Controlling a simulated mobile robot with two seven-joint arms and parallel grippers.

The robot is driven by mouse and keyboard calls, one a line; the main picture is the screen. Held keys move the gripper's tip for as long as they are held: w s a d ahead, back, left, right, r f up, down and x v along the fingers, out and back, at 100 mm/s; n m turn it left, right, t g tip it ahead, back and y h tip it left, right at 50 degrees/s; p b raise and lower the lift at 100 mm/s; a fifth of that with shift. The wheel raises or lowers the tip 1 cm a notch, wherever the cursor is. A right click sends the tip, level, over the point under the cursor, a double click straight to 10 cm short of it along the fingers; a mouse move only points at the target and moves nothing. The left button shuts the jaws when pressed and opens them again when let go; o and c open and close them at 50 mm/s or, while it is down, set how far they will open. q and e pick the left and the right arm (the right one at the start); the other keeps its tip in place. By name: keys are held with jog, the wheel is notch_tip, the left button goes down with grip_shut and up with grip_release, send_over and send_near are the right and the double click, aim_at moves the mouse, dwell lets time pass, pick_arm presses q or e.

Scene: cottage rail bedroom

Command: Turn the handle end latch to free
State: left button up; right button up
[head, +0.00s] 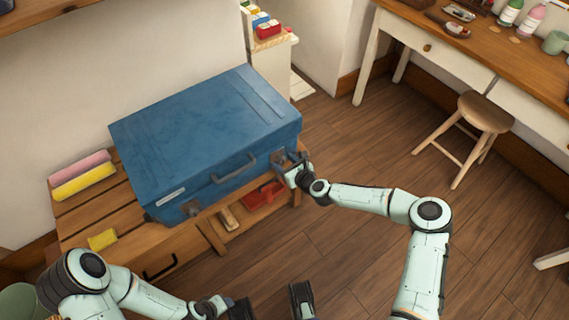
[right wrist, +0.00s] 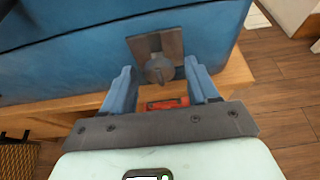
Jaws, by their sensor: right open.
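A blue case (head: 200,120) lies shut on a wooden bench. A dark handle (head: 233,168) is on its front side. In the right wrist view, a dark latch (right wrist: 160,70) with a rounded turning piece on a square plate sits on the case's blue side (right wrist: 75,65). My right gripper (head: 290,170) is at the right end of the case's front. Its open fingers (right wrist: 158,75) are on either side of the latch; contact is not clear. My left gripper (head: 271,302) is open and empty, low in the head view.
Pink and yellow rolls (head: 82,175) lie on the bench (head: 75,215) left of the case. A red item (head: 262,196) sits on the lower shelf. A stool (head: 484,112) and desk (head: 470,60) stand right; floor between is clear.

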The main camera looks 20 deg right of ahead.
jog(key=shift+c, duration=0.2)
jog(key=c, duration=1)
jog(key=shift+o, duration=0.2)
